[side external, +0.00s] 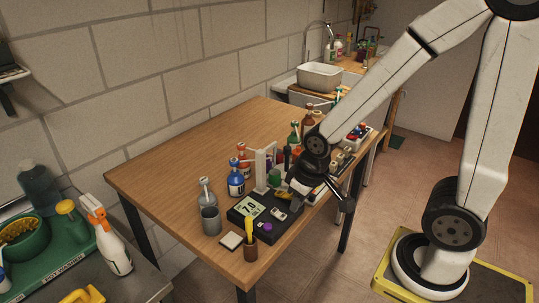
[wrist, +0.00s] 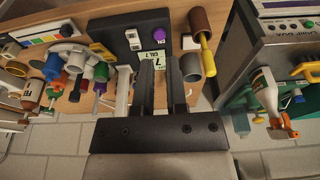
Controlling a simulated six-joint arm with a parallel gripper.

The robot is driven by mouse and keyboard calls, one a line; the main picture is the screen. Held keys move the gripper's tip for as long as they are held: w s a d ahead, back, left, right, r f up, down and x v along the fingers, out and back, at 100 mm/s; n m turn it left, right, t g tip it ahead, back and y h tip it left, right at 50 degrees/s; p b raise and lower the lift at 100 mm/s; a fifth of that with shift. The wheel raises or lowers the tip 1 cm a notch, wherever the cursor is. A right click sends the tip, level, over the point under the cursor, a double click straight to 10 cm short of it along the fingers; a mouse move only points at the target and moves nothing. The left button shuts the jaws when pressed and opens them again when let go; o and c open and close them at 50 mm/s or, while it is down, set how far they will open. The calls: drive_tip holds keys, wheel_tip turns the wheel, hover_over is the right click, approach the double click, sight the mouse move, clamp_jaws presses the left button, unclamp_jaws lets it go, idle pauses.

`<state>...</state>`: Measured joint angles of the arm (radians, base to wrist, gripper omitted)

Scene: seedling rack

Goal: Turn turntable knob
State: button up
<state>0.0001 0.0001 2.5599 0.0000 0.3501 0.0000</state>
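My gripper (wrist: 161,72) shows in the wrist view with two dark fingers apart and nothing seen between them. A black meter (wrist: 138,22) with a lit display lies beyond the fingertips. A purple knob (wrist: 158,33) sits on the meter's face, just past the fingers and apart from them. In the side external view, my gripper (side external: 300,188) is over the right end of the meter (side external: 240,209), and the purple knob (side external: 267,227) is at its front. Bottles and tools crowd around a grey curved part (wrist: 68,48) at left in the wrist view; I cannot tell whether it is a turntable.
A wooden table (side external: 190,140) has free room at its back left.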

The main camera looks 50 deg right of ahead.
drive_tip(key=o, duration=0.7)
drive_tip(key=shift+r, duration=0.25)
wheel_tip(320, 180, up, 5)
drive_tip(key=m+g, duration=0.3)
drive_tip(key=m, duration=1.6)
hover_over(288, 147)
drive_tip(key=shift+w+a+f, duration=0.1)
drive_tip(key=shift+f, duration=2.2)
drive_tip(key=shift+f, duration=0.1)
drive_tip(key=shift+f, duration=3.75)
